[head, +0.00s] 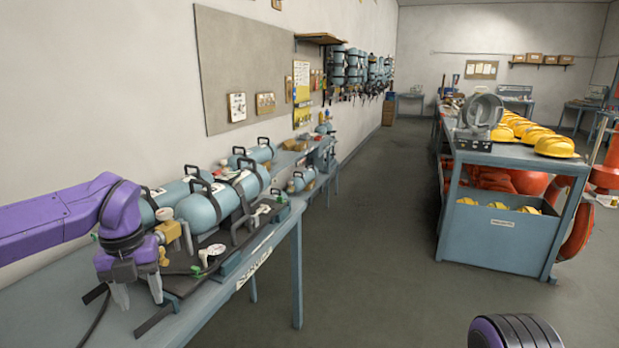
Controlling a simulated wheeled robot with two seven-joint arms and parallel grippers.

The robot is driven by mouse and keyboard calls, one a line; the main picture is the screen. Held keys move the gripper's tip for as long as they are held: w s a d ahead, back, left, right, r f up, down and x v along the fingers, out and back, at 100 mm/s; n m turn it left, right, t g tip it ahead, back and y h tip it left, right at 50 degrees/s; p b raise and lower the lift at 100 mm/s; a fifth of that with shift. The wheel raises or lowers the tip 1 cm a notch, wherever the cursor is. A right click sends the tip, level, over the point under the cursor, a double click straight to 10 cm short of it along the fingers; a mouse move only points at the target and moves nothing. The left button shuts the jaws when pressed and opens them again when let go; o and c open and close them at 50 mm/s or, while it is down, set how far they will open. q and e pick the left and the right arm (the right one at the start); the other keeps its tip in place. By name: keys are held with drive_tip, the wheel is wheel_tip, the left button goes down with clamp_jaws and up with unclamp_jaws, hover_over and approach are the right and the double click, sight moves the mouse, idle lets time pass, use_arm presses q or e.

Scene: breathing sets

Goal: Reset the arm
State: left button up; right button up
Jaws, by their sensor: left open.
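My left arm (60,222) is purple and comes in from the left over the near end of the blue bench. My left gripper (138,293) points down with its two grey fingers apart and nothing between them. It is just left of a breathing set (212,207) with blue cylinders, black straps and a dark backplate. I cannot tell whether a finger touches the set's near parts. Only a dark, ribbed and purple piece of my right arm (515,332) shows at the bottom edge; my right gripper is not in view.
The blue bench (298,270) runs along the left wall with more cylinders (254,152) on it. A blue table (515,155) with yellow helmets (555,146) and a lower bin (497,238) stands at the right. The grey floor (370,230) between them is clear.

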use_arm(q)
drive_tip(key=w+a+f+m+t+y, duration=0.3)
drive_tip(key=a+f+m+t+y, duration=0.1)
drive_tip(key=f+m+y, duration=0.35)
drive_tip(key=s+d+f+m+t, duration=0.2)
drive_tip(key=f+m, duration=0.4)
drive_tip(key=f, duration=0.1)
drive_tip(key=s+d+f+m+t, duration=0.1)
drive_tip(key=s+d+f+m, duration=0.1)
drive_tip(key=f+m, duration=0.45)
drive_tip(key=s+d+f+m+h, duration=0.3)
drive_tip(key=s+f+m, duration=0.5)
drive_tip(key=s+f, duration=0.3)
drive_tip(key=s+f+m+g, duration=0.2)
drive_tip(key=s+f+m, duration=0.1)
drive_tip(key=s, duration=0.6)
drive_tip(key=s+a+f+m+g+h, duration=0.1)
drive_tip(key=s+f, duration=0.3)
drive_tip(key=s, duration=0.6)
drive_tip(key=shift+a+f+m+g, duration=0.2)
drive_tip(key=shift+f+m+g, duration=0.15)
drive_tip(key=shift+m, duration=0.55)
drive_tip(key=shift+c, duration=0.3)
